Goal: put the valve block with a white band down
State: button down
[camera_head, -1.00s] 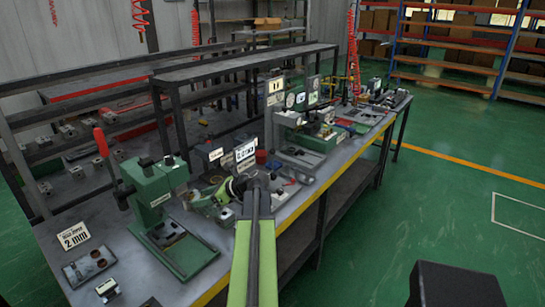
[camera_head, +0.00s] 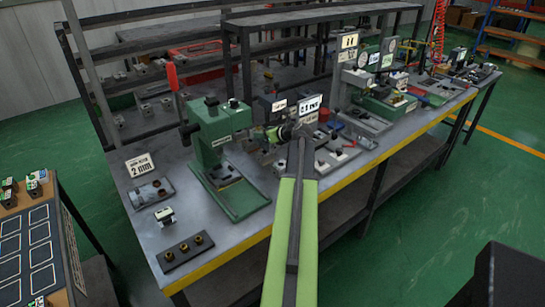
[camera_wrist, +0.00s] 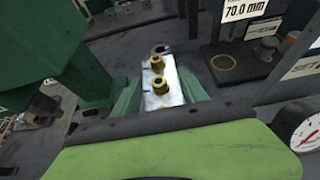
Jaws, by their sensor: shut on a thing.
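My gripper (camera_wrist: 160,92) is shut on a valve block (camera_wrist: 163,98), which sits between its two green fingers in the wrist view. The block has a pale, whitish top face and brass-coloured fittings; I cannot make out a separate white band from this angle. In the head view my gripper (camera_head: 274,134) is at the end of my light green arm, above the workbench and right of the green press. The held block is too small and covered to make out there. I cannot tell how high it is above the bench.
The green hand press (camera_head: 215,140) with a red lever stands left of my gripper. A small white-and-black block (camera_head: 165,216) and a dark plate with brass fittings (camera_head: 188,248) lie on the workbench (camera_head: 235,245). A table (camera_head: 55,215) with marked rectangles and several blocks stands at far left.

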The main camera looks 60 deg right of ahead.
jog(key=a+f+b, duration=0.3)
jog(key=s+a+f+b, duration=0.1)
jog(key=a+f+b, duration=0.1)
jog(key=a+f, duration=0.1)
jog(key=a+f+b, duration=0.2)
jog(key=f+b, duration=0.1)
jog(key=shift+s+a+f+b, duration=0.3)
jog(key=shift+s+a+f, duration=0.05)
jog(key=shift+s+a, duration=0.05)
jog(key=shift+r, duration=0.2)
jog(key=c, duration=1.1)
grip_release()
jog(key=shift+f, duration=0.2)
jog(key=shift+o, duration=1.1)
jog(key=shift+r, duration=0.1)
